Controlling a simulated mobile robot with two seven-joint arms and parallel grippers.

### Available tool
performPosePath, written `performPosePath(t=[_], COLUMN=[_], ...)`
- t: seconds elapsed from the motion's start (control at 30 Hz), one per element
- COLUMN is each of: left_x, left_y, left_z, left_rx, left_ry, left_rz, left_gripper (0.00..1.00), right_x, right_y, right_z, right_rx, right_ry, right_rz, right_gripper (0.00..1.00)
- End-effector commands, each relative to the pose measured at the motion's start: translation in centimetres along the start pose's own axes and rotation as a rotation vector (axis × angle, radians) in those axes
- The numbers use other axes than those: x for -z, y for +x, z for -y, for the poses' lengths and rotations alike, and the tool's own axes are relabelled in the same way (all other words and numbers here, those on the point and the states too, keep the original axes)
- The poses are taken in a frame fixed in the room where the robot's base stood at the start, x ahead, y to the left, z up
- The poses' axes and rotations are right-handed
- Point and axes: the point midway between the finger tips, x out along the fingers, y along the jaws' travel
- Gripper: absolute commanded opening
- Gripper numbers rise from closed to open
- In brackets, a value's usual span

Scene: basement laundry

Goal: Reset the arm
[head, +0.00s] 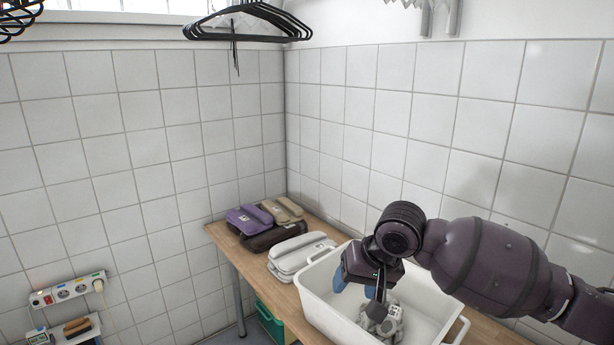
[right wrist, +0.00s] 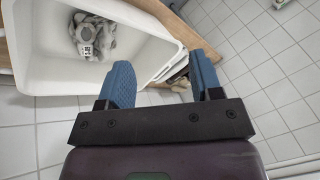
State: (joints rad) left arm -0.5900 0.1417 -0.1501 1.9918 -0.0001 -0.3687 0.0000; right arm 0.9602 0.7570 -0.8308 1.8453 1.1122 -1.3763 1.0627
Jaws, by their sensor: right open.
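My right arm comes in from the right in the head view. Its gripper (head: 354,288) has blue fingers and hangs over the white tub (head: 318,292). In the right wrist view the gripper (right wrist: 163,72) is open, its two blue fingers well apart with nothing held between them. The tub (right wrist: 52,62) lies to the left there, and its rim passes behind the fingers. A crumpled grey and white cloth item (right wrist: 95,36) with a pale label lies in the tub; in the head view the cloth (head: 390,322) is partly hidden by my gripper. My left gripper is not in view.
The tub stands on a wooden table (head: 262,262) by tiled walls. Left of it are a light grey folded bundle (head: 300,251), a purple one (head: 247,219) and dark and beige ones. Black hangers (head: 250,22) hang above. A green crate (head: 268,322) sits below.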

Motion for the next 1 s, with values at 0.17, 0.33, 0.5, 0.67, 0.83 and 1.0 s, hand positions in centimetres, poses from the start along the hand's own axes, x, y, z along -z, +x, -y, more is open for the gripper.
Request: performPosePath(t=[0.17,0.33,0.5,0.67,0.83,1.0], left_x=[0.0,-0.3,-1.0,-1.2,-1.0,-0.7], left_y=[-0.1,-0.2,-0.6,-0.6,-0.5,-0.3], left_z=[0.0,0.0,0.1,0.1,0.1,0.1], left_rx=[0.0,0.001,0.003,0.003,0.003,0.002], left_ry=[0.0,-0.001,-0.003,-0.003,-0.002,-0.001], left_rz=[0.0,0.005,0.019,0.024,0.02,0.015], left_gripper=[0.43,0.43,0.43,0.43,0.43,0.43], right_x=[3.2,4.3,3.7,2.1,-0.7,-4.5], right_y=[-0.6,-0.2,0.5,1.6,3.1,4.9], right_z=[3.0,4.0,2.6,-0.2,-4.1,-8.5], right_rx=[0.141,0.217,0.205,0.138,0.035,-0.078], right_ry=[-0.28,-0.501,-0.621,-0.668,-0.671,-0.637], right_rz=[-0.276,-0.559,-0.789,-0.946,-1.045,-1.081], right_gripper=[0.59,0.59,0.59,0.59,0.59,0.59])
